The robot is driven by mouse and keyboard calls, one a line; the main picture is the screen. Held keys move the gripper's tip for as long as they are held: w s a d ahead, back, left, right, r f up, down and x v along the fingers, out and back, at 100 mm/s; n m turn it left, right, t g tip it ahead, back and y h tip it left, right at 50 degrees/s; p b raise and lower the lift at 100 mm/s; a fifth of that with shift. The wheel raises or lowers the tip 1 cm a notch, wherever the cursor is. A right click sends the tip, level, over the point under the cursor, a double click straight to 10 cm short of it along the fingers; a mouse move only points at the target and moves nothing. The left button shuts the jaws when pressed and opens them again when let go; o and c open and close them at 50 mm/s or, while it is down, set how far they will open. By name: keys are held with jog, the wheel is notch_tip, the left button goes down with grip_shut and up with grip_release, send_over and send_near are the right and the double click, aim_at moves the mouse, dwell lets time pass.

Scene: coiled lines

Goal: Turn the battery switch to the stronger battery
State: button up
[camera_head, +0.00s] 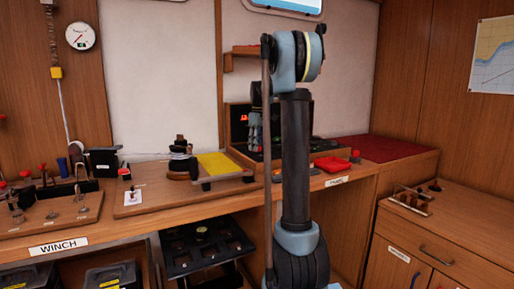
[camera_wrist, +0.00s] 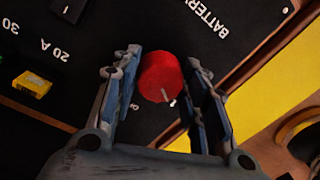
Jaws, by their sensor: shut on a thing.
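The red round knob (camera_wrist: 160,78) of the battery switch sits on a black panel (camera_wrist: 75,60) in the wrist view. It bears a pale pointer mark, toward the lower right in that view. The word BATTERY shows upside down near the top right. My gripper (camera_wrist: 165,85) has one finger on each side of the knob and is shut on it. In the head view my gripper (camera_head: 255,140) reaches the dark panel at the back of the bench, partly hidden by my arm. Red lit digits (camera_head: 243,118) show on that panel; I cannot read them.
A yellow fuse (camera_wrist: 32,84) is on the panel near markings 20 A and 30. A yellow pad (camera_head: 220,163) and winch board (camera_head: 50,215) lie left on the bench. A shelf (camera_head: 245,49) hangs above.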

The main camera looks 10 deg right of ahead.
aim_at(258, 145)
jog(key=shift+w, duration=0.1)
dwell(0.3)
jog(key=o, duration=1.1)
jog(key=shift+c, duration=0.2)
notch_tip(258, 145, up, 12)
jog(key=shift+w+d, duration=0.3)
jog(key=shift+s+f, duration=0.1)
